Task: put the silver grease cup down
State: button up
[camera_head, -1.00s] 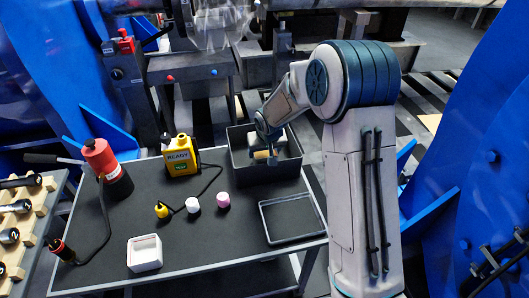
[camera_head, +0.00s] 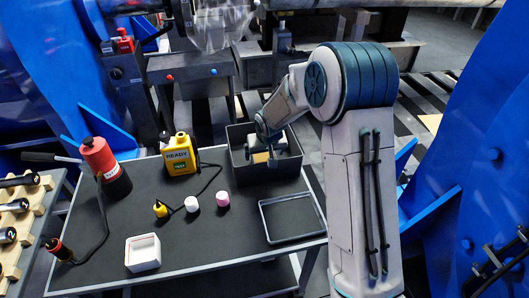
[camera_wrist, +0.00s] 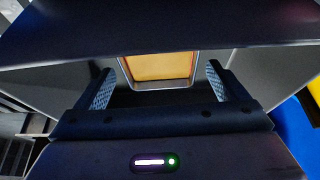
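The silver grease cup (camera_wrist: 158,84) shows in the wrist view as a silver-rimmed square shape with an orange-yellow inside. It sits down in the dark grey bin (camera_head: 240,168) at the back right of the cart. My gripper (camera_wrist: 160,78) points down into this bin. Its two fingers stand apart, one on each side of the cup, with a small gap visible on both sides. In the head view my gripper (camera_head: 266,156) hides most of the cup, and only a tan patch shows. I cannot tell whether the cup touches the bin floor.
The cart top (camera_head: 200,235) carries an empty shallow black tray (camera_head: 265,231), a white square container (camera_head: 144,252), a yellow READY unit (camera_head: 180,155), a red-and-black cylinder (camera_head: 105,165) and small white and pink pieces. The bin walls stand close around my gripper.

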jog(key=shift+r, duration=0.1)
jog(key=shift+r+p, duration=0.6)
jog(key=shift+p, duration=0.05)
jog(key=p+v, duration=0.2)
jog(key=v, duration=1)
jog(key=s+d+r+m+g, duration=0.1)
jog(key=s+d, duration=0.3)
jog(key=s, duration=0.5)
jog(key=s+d+r+g, duration=0.1)
jog(key=s+d+r, duration=0.2)
jog(key=s, duration=0.6)
jog(key=s+d+r+m, duration=0.1)
jog(key=s+d+r, duration=0.1)
jog(key=s+d, duration=0.3)
jog(key=s, duration=0.4)
jog(key=shift+d+m+g+h, duration=0.25)
jog(key=shift+m+g+h, duration=0.05)
jog(key=shift+g+h, duration=0.1)
jog(key=shift+r, duration=0.15)
